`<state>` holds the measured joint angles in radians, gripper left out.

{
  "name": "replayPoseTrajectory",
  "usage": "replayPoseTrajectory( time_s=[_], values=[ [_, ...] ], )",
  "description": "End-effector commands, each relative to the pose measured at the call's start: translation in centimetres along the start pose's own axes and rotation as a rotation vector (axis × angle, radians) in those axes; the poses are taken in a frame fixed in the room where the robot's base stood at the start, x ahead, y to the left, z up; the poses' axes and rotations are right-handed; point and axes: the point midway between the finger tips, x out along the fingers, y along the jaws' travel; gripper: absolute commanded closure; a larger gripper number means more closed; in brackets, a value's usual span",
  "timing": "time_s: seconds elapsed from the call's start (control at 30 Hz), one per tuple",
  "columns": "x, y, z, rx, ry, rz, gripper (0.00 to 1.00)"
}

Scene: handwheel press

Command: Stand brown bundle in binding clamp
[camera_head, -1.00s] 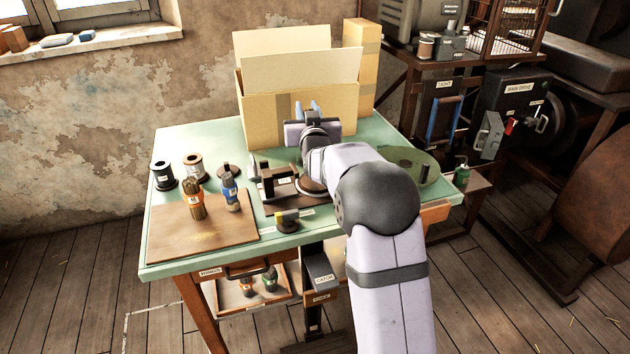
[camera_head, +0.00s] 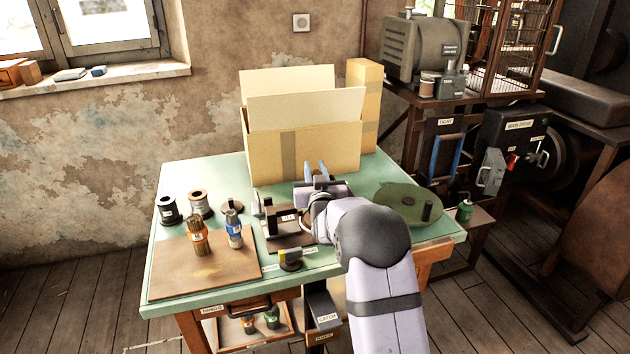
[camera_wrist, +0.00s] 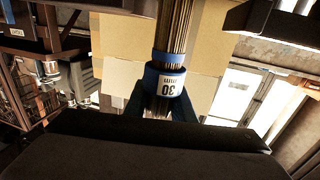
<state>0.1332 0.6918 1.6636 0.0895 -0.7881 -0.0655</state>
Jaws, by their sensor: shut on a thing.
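My gripper (camera_head: 316,172) is over the back middle of the green table, in front of the cardboard box, its blue fingers pointing away. The wrist view shows it (camera_wrist: 165,105) shut on a bundle of brown rods (camera_wrist: 173,40) with a blue band and a "30 mm" label. In the head view I cannot make out this bundle. A dark stand with a small label (camera_head: 288,218), perhaps the binding clamp, sits just left of my wrist. Two other bundles stand on the wooden board: one orange-labelled (camera_head: 198,238), one blue-banded (camera_head: 234,230).
The large cardboard box (camera_head: 318,150) stands at the table's back. Two spools (camera_head: 200,205) are at the left, behind the wooden board (camera_head: 180,272).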

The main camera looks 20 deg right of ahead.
Motion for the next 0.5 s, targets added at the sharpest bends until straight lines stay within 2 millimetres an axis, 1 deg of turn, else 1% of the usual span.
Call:
replayPoseTrajectory(
  time_s=[0.2, 0.3, 0.5],
  values=[
    [0.0, 0.0, 2.4, 0.0, -0.005, 0.0, 1.0],
    [0.0, 0.0, 3.3, 0.0, -0.003, 0.0, 1.0],
    [0.0, 0.0, 3.5, 0.0, 0.0, 0.0, 1.0]
  ],
)
